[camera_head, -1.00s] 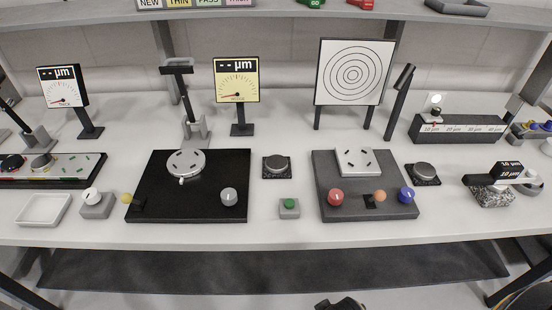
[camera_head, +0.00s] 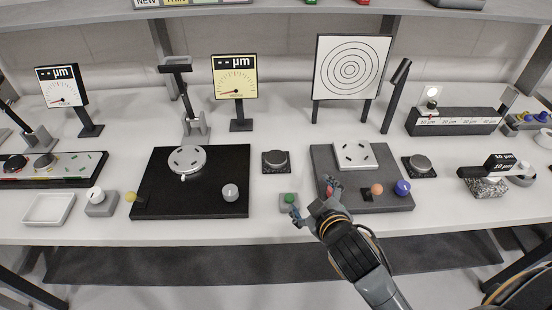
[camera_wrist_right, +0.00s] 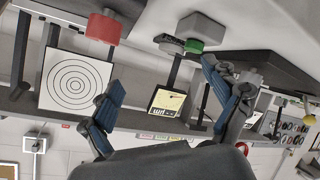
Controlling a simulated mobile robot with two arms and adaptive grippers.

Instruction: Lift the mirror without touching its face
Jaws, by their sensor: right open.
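I cannot tell for certain which thing is the mirror. A round grey disc (camera_head: 275,160) lies on a small dark square base, and a similar disc (camera_head: 420,163) lies on another base farther right. My right gripper (camera_head: 313,204) is open and empty at the table's front edge, between the green button (camera_head: 288,198) and the red knob (camera_head: 328,182), which it partly hides. In the right wrist view, the open fingers (camera_wrist_right: 163,76) have nothing between them. The green button (camera_wrist_right: 192,46) and red knob (camera_wrist_right: 103,27) show beyond them. My left gripper is out of view.
A grey plate (camera_head: 388,175) carries a slotted white plate (camera_head: 353,155), the red knob, an orange ball and a blue knob. A black plate (camera_head: 160,160) stands left. Behind are a yellow dial (camera_head: 234,78) and a ringed target board (camera_head: 350,68).

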